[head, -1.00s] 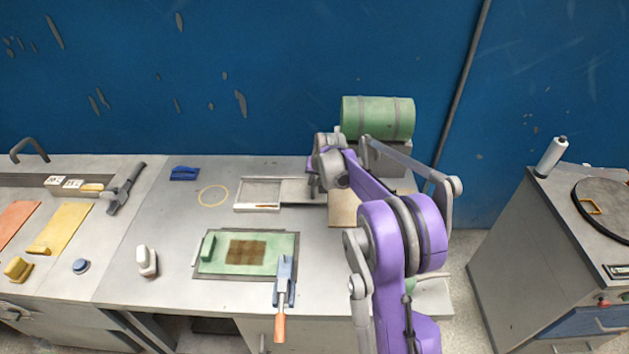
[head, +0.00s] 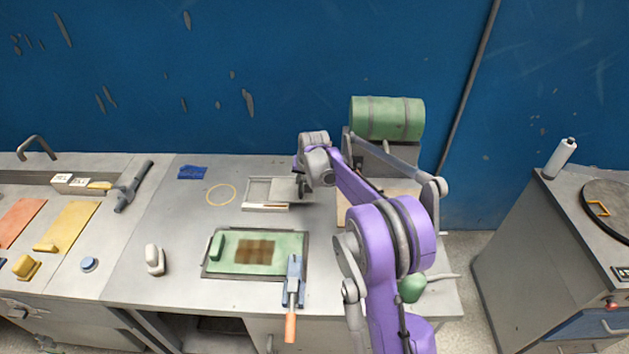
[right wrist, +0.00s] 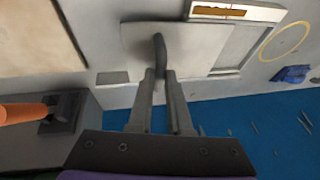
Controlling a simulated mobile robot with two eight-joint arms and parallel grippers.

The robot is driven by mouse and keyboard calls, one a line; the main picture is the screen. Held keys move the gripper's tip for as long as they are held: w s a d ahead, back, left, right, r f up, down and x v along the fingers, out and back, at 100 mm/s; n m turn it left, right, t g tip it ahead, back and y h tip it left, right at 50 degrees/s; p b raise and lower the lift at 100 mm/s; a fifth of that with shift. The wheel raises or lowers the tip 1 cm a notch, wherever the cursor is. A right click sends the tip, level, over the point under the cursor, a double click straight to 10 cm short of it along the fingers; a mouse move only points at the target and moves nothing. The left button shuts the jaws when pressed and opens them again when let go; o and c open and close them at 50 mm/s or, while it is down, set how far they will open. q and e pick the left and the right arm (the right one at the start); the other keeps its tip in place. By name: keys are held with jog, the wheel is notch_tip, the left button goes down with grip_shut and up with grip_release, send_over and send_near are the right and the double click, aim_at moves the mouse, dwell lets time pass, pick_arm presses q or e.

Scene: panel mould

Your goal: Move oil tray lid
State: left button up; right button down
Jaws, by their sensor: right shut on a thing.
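The oil tray (head: 250,191) is a shallow light-framed tray near the back of the middle bench. My right gripper (head: 303,188) stands just over its right side. In the right wrist view the gripper (right wrist: 160,74) is shut on the dark upright handle (right wrist: 160,50) of a flat pale grey lid (right wrist: 140,45). The lid lies over part of the tray (right wrist: 238,48), and the rest of the tray is uncovered. My left gripper is not in view.
A yellow ring (head: 221,195) and a blue item (head: 192,172) lie left of the tray. A green panel (head: 225,260) in a dark frame lies in front, with an orange-handled clamp (head: 294,285) at its right. A green drum (head: 387,118) stands behind on the right.

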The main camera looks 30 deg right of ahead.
send_over(276, 192)
jog(key=shift+s, duration=0.1)
dwell(0.3)
jog(key=c, duration=0.8)
grip_release()
jog(key=shift+a, duration=0.1)
jog(key=shift+c, duration=0.2)
jog(key=shift+r, duration=0.15)
jog(key=v, duration=1)
jog(key=shift+r, duration=0.3)
jog(key=shift+s, duration=0.15)
